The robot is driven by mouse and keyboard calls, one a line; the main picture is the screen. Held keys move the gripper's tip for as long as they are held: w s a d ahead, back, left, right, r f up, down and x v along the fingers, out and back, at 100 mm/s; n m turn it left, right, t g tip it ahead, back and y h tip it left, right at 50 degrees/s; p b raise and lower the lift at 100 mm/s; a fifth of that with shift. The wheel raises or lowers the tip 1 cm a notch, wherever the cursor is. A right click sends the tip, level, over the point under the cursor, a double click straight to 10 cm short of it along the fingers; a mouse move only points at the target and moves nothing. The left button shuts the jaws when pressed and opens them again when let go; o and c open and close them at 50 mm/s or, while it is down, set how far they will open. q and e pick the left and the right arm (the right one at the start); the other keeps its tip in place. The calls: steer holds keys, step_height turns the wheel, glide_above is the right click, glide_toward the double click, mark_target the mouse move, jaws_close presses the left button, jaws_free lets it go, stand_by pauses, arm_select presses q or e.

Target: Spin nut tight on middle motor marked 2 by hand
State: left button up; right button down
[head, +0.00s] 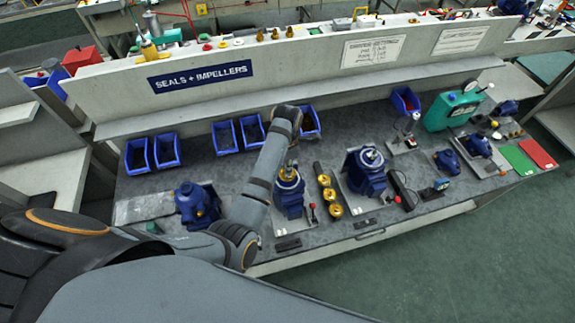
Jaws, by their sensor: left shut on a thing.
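The middle motor (289,198) is a blue pump body standing on a light plate on the bench, with a brass-coloured part (289,174) on top. My left arm reaches over from the left and bends down above this motor. My left gripper (290,163) is at the top of the motor, small and partly hidden by my own arm. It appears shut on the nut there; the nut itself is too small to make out. The marking 2 cannot be read. My right gripper is not in view.
Other blue motors stand left (194,204) and right (367,173). Several brass parts (326,181) line up beside the middle motor. Blue bins (166,150) sit along the back.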

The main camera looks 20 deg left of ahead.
arm_select(q)
steer(key=shift+f, duration=0.15)
stand_by(0.6)
steer(key=o, duration=0.8)
steer(key=shift+o, duration=0.2)
steer(key=o, duration=0.6)
steer(key=shift+c, duration=0.2)
steer(key=o, duration=0.6)
steer(key=shift+c, duration=0.2)
